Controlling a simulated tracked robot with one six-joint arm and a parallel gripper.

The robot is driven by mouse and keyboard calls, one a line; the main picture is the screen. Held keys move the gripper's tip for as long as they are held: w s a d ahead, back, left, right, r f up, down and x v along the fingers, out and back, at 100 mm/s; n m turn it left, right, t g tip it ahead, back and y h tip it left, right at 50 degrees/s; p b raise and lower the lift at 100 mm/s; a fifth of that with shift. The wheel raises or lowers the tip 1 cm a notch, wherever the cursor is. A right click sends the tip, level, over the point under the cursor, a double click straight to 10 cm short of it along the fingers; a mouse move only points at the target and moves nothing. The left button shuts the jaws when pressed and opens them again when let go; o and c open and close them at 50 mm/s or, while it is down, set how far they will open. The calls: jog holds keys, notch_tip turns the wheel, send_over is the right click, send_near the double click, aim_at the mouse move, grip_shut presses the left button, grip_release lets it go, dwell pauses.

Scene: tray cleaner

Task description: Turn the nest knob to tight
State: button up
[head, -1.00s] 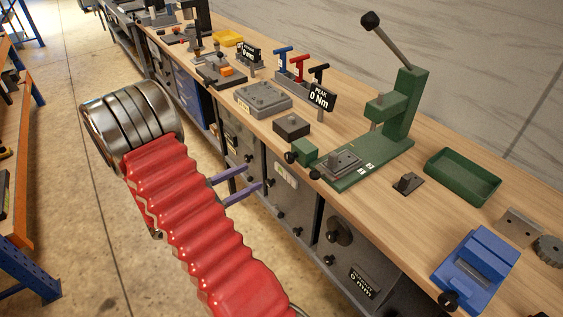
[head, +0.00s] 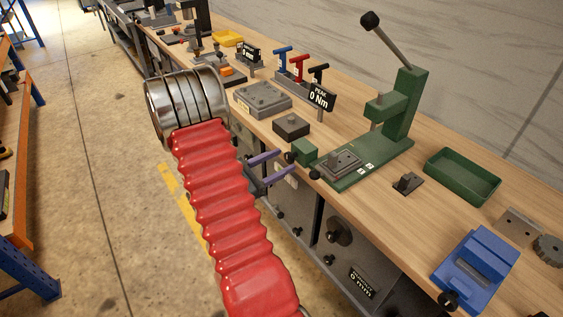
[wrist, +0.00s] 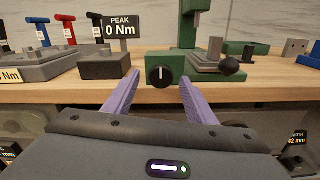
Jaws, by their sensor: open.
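The nest knob (wrist: 160,75) is a round black knob on the front of a small green block (wrist: 177,62). A white mark on its face stands about upright in the wrist view; I cannot read any tight label. In the head view the knob (head: 289,157) shows at the bench's front edge, beside the green press. My gripper (wrist: 159,79) has two purple fingers, open and empty. They point at the knob, one tip to each side of it, and appear to stop short of it. The gripper also shows in the head view (head: 288,166).
The green press (head: 398,115) stands right of the block, with a black ball handle (head: 315,174) jutting at its front. A dark block (head: 291,126) and the Peak 0 Nm display (head: 321,97) are to the left. Drawer fronts lie below the bench edge.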

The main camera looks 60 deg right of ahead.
jog(key=shift+s+d, duration=0.3)
jog(key=shift+d, duration=0.3)
jog(key=shift+c, duration=0.2)
